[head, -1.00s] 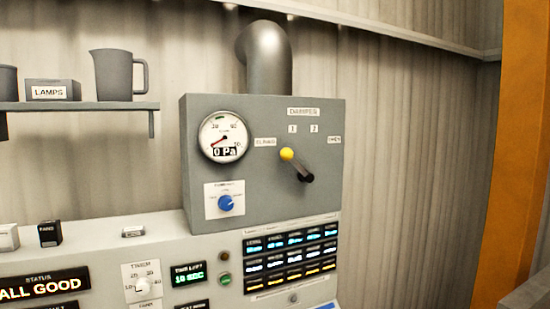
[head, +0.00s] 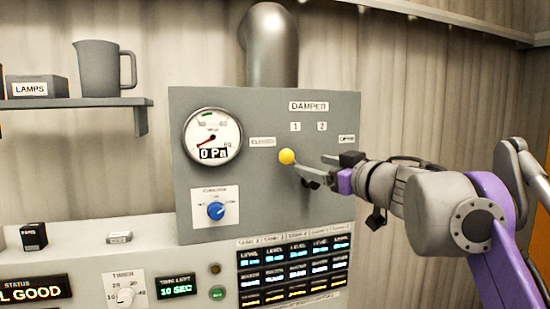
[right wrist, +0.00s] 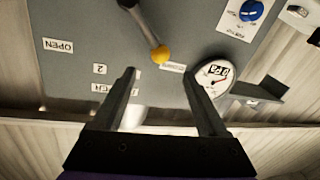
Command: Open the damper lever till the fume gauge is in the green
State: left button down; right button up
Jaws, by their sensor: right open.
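The damper lever has a yellow knob (head: 287,157) that points up and left, toward the CLOSED label (head: 262,142). The OPEN label (head: 346,139) is on the right side of the grey panel. The fume gauge (head: 212,136) reads 0 Pa, with its needle at the low end, away from the green mark at the top. My right gripper (head: 320,168) is open beside the lever, to the right of the knob. In the right wrist view the yellow knob (right wrist: 161,54) lies beyond the open fingertips, apart from them. My left gripper is not in view.
A blue knob (head: 215,211) sits below the gauge. The console with lit displays (head: 293,272) runs beneath the panel. A shelf (head: 85,103) with a grey jug (head: 98,70) and a LAMPS box is at the left. A fat pipe (head: 270,50) rises behind the panel.

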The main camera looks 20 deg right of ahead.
aim_at(291, 158)
jog(key=w, duration=0.3)
jog(key=w+a+p, duration=0.1)
jog(key=w, duration=0.5)
jog(key=shift+w+a+r+p, duration=0.1)
jog(key=shift+w+a+p, duration=0.15)
jog(key=shift+p, duration=0.15)
jog(key=shift+w, duration=0.4)
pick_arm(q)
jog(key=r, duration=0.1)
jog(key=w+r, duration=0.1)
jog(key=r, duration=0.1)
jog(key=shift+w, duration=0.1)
pick_arm(e)
grip_shut()
